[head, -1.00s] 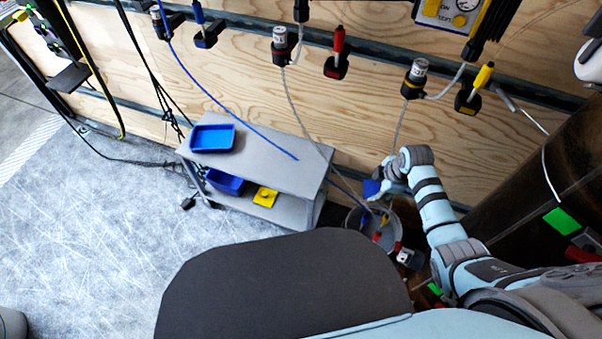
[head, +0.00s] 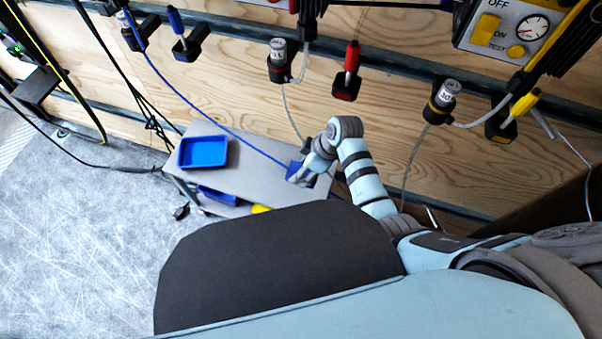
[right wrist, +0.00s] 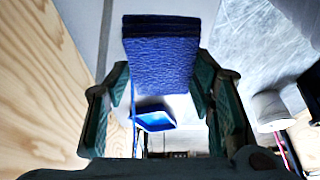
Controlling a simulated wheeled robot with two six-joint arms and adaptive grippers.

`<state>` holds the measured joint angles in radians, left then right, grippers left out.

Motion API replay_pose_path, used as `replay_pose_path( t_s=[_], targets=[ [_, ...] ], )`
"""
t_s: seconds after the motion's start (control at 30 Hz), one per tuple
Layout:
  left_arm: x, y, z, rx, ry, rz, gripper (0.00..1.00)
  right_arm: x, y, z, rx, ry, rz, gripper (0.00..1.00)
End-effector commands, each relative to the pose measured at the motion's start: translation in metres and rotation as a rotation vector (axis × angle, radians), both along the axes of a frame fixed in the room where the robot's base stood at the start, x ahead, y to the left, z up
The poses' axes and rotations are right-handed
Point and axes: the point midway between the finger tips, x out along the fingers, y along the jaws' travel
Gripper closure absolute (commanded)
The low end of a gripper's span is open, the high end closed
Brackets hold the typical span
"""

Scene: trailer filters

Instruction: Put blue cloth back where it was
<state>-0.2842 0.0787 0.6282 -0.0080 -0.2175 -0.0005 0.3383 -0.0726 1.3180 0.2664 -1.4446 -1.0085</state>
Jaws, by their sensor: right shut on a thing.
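My right gripper (right wrist: 160,90) is shut on the blue cloth (right wrist: 160,55), which shows as a folded, ribbed block between the fingers in the right wrist view. In the head view the right gripper (head: 301,171) holds the cloth (head: 294,168) at the right end of the grey shelf's top (head: 250,178). I cannot tell whether the cloth touches the shelf. A blue tray (head: 203,152) sits on the left part of the shelf top. It also shows beyond the cloth in the right wrist view (right wrist: 155,121). My left gripper is not in view.
A blue bin (head: 218,196) and a yellow item (head: 261,209) are on the lower shelf. A blue hose (head: 190,103) hangs across the shelf top toward the cloth. Filters and colored-handled tools hang on the wooden wall (head: 230,70). The shelf top between tray and cloth is mostly clear.

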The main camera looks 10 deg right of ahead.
Motion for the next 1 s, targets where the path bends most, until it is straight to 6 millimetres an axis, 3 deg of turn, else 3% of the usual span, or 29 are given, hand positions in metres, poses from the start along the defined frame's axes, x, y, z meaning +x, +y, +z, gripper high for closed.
replay_pose_path(
  t_s=[0.1,0.3,0.4,0.6,0.77,0.8,0.9,1.0],
  targets=[
    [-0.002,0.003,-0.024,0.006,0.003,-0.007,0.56,-0.004,-0.003,-0.037,-0.001,0.002,-0.006,0.73],
    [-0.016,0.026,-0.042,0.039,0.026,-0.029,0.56,-0.004,-0.007,-0.072,-0.001,0.002,-0.016,0.73],
    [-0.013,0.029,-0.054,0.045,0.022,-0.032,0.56,-0.004,-0.007,-0.092,-0.001,0.002,-0.016,0.73],
    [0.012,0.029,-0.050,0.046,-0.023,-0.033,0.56,-0.004,-0.006,-0.094,-0.002,0.001,-0.013,0.77],
    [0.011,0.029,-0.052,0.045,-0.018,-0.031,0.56,-0.004,-0.006,-0.096,-0.002,0.002,-0.012,0.77],
    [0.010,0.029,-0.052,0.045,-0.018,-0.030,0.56,-0.004,-0.006,-0.096,-0.002,0.001,-0.012,0.46],
    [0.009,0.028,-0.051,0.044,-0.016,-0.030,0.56,-0.003,-0.006,-0.096,-0.002,0.001,-0.011,0.31],
    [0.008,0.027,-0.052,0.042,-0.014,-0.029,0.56,-0.003,-0.005,-0.096,-0.002,0.001,-0.011,0.31]
  ],
)
